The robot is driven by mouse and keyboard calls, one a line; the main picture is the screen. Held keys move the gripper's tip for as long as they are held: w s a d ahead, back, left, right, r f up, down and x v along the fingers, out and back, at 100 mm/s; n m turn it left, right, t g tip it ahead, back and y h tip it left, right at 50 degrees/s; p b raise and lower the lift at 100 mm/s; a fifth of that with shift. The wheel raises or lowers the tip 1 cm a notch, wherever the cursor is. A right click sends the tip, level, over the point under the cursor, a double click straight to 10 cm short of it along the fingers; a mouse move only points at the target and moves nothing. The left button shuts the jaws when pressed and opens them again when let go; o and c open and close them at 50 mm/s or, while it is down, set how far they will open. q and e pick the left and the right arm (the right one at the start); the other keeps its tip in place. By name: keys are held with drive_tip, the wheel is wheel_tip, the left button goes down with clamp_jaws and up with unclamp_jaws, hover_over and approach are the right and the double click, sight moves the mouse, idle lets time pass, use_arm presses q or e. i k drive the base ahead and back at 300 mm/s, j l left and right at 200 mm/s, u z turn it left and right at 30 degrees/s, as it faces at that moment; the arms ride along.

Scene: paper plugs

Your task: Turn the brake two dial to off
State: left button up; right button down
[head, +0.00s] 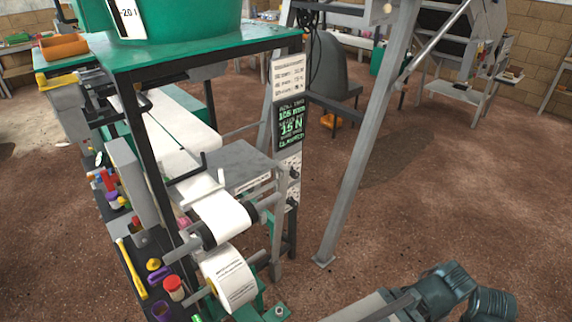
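A narrow control panel (288,165) stands edge-on at the right side of the paper machine. It carries two small black dials, an upper dial (294,172) and a lower dial (292,201). Their labels and pointer positions are too small to read, so I cannot tell which is brake two or how it is set. Above them a dark display (290,128) shows green text that includes "15 N". Part of my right arm shows at the bottom right, well apart from the dials. Neither gripper is in view.
White paper rolls (232,280) sit at the machine's front. A grey slanted post (360,150) stands right of the panel. A tray of tools (140,265) is on the left. A grey chair (335,75) stands behind. The brown floor (430,200) at right is clear.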

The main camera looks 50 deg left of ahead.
sight(294, 173)
drive_tip(key=i+l+u, duration=0.1)
drive_tip(key=i+u, duration=0.3)
drive_tip(key=i+l+u, duration=0.3)
drive_tip(key=i+u, duration=0.15)
drive_tip(key=i, duration=0.15)
drive_tip(key=i+l+u, duration=0.4)
drive_tip(key=i+l, duration=0.05)
